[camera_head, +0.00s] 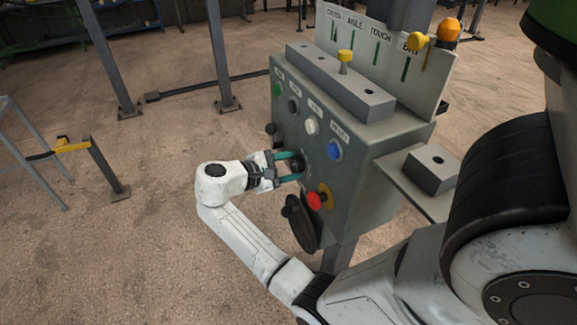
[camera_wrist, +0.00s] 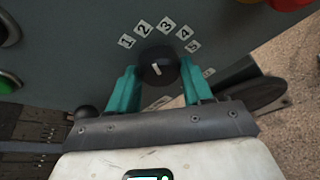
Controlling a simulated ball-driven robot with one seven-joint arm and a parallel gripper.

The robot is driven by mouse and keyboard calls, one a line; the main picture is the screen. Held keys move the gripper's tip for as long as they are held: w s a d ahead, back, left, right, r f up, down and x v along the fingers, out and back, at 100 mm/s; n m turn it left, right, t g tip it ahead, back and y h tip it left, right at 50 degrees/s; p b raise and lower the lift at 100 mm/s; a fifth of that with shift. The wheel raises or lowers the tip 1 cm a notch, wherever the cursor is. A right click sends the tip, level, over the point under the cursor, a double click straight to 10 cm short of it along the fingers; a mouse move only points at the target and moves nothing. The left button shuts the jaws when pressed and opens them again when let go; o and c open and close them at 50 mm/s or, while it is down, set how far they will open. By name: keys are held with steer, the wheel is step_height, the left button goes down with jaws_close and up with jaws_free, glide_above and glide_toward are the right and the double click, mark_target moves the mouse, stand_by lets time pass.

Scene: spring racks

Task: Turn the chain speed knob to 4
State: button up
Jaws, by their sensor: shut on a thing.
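The chain speed knob (camera_wrist: 158,64) is round and black, with a short white pointer line on its face. The labels 1 to 5 (camera_wrist: 166,25) run in an arc around its top. The pointer leans close to upright, toward the upper middle labels; I cannot tell exactly which number it marks. My gripper (camera_wrist: 158,78) has its two teal fingers on either side of the knob and is shut on it. In the head view my gripper (camera_head: 290,166) reaches the front of the grey control box (camera_head: 350,185), and the knob is partly hidden by the fingers.
Green, dark, white and blue (camera_head: 334,150) buttons sit above the knob on the box. A red emergency button (camera_head: 316,200) on yellow is below right, beside a black handwheel (camera_head: 301,224). A grey block (camera_head: 433,170) lies on a side shelf. Floor at left is mostly open.

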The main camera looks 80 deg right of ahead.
steer(key=shift+c, duration=1.4)
steer(key=shift+f, duration=0.1)
steer(key=shift+s+a+f+m+t+h+b, duration=0.15)
steer(key=shift+m+h+b, duration=0.2)
steer(key=shift+m, duration=0.25)
steer(key=shift+w+d+f+m+t+h+b, duration=0.15)
steer(key=shift+m+h+b, duration=0.1)
steer(key=shift+m+b, duration=0.3)
steer(key=shift+s+a+m+h+b, duration=0.15)
steer(key=shift+m+h+b, duration=0.35)
steer(key=shift+m+b, duration=0.55)
steer(key=m+h+b, duration=0.1)
steer(key=m+b, duration=0.2)
steer(key=b, duration=0.1)
steer(key=shift+f+m, duration=0.15)
steer(key=shift+m, duration=0.15)
steer(key=shift+m+h+b, duration=0.4)
steer(key=shift+m+b, duration=0.3)
steer(key=shift+b, duration=0.35)
